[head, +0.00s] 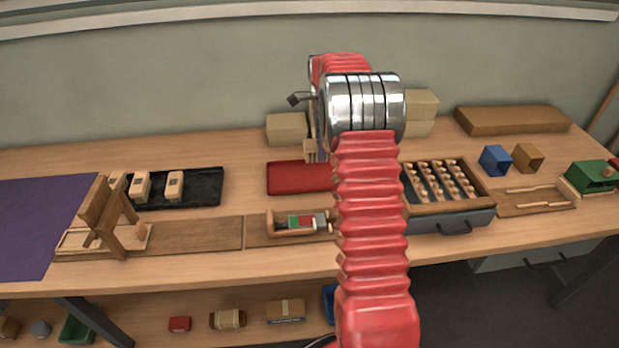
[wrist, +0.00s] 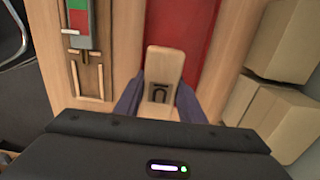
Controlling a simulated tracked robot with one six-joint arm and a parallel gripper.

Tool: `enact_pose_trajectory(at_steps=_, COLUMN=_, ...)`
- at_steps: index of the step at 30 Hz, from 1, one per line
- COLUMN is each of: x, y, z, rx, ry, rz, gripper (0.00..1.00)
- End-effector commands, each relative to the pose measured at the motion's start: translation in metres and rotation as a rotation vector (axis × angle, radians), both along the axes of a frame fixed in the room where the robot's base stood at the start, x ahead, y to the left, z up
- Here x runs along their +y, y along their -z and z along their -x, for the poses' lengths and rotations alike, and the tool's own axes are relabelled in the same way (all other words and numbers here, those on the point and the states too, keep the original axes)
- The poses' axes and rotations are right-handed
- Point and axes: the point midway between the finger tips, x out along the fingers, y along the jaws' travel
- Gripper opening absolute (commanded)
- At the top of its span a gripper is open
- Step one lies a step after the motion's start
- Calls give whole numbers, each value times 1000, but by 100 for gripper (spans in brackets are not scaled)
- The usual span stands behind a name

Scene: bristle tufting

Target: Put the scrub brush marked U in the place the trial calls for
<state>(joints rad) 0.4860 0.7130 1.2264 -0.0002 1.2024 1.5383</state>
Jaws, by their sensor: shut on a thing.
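My gripper (wrist: 158,100) is shut on a pale wooden scrub brush (wrist: 164,65), which shows a dark arch mark, like a U upside down in the wrist view. In the head view the held brush (head: 310,150) hangs just above or beside the back of the red mat (head: 285,178), partly hidden by my arm. The red mat also shows in the wrist view (wrist: 205,45). The brush's bristles are hidden. Three similar pale blocks (head: 174,187) stand in the black tray (head: 205,190) at the left; their marks are too small to read.
A wooden holder with red and green pieces (head: 300,222) lies in front of the mat. A wooden frame (head: 108,215) and purple cloth (head: 40,220) are at the left. At the right are a peg-filled tray (head: 482,190) and a blue cup (head: 495,160). Cardboard boxes (head: 287,129) stand behind.

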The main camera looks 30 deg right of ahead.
Motion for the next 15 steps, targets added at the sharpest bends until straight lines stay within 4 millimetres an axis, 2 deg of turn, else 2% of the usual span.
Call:
enact_pose_trajectory(at_steps=5, x=0, y=9, z=0, rx=1, ry=-1, rz=0, gripper=11)
enact_pose_trajectory(at_steps=12, x=1, y=42, z=0, rx=1, ry=-2, rz=0, gripper=11)
enact_pose_trajectory(at_steps=15, x=1, y=49, z=0, rx=1, ry=-3, rz=0, gripper=11)
